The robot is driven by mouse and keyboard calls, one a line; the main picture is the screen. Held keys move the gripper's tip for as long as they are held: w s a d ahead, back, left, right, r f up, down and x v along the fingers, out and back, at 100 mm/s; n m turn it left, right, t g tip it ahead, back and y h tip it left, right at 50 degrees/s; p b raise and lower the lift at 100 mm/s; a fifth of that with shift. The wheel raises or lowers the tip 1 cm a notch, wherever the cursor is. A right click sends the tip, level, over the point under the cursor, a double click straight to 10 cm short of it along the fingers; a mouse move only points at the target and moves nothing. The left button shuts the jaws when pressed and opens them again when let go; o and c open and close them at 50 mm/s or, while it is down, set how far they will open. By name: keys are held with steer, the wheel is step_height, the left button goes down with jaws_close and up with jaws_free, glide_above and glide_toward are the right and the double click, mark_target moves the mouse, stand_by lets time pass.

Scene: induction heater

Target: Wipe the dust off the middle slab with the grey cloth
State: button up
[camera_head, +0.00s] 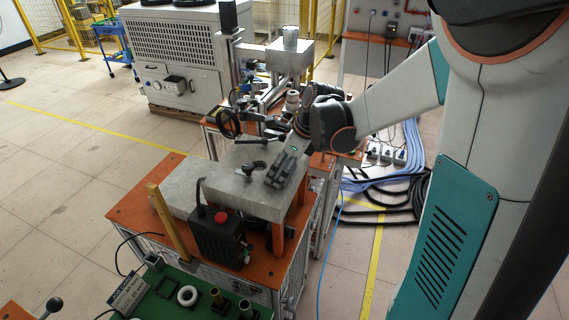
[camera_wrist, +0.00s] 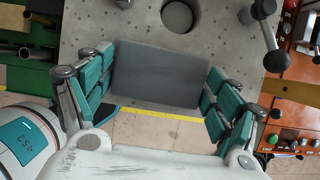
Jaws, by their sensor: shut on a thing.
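My gripper (camera_head: 281,169) is over the right part of a grey slab (camera_head: 222,180) in the head view. In the wrist view, my gripper (camera_wrist: 160,77) has its teal-padded fingers at the two sides of the flat grey cloth (camera_wrist: 157,66) and is shut on it. The cloth lies over or just above the slab's near edge; I cannot tell whether it touches. The slab (camera_wrist: 232,40) is pale grey with small dark specks, which may be dust. The cloth is not clearly visible in the head view.
An orange bench (camera_head: 128,212) carries the slab.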

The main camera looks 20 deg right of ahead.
mark_target(277, 176)
steer(key=shift+s+a, duration=1.2)
steer(key=shift+s+a+f, duration=0.1)
steer(key=shift+s+a, duration=1.05)
steer(key=shift+s, duration=0.05)
steer(key=shift+c, duration=0.4)
steer(key=shift+r+p, duration=2.25)
steer(key=shift+r, duration=0.8)
steer(key=shift+w, duration=0.1)
step_height(277, 176, up, 3)
steer(key=shift+p, duration=1.05)
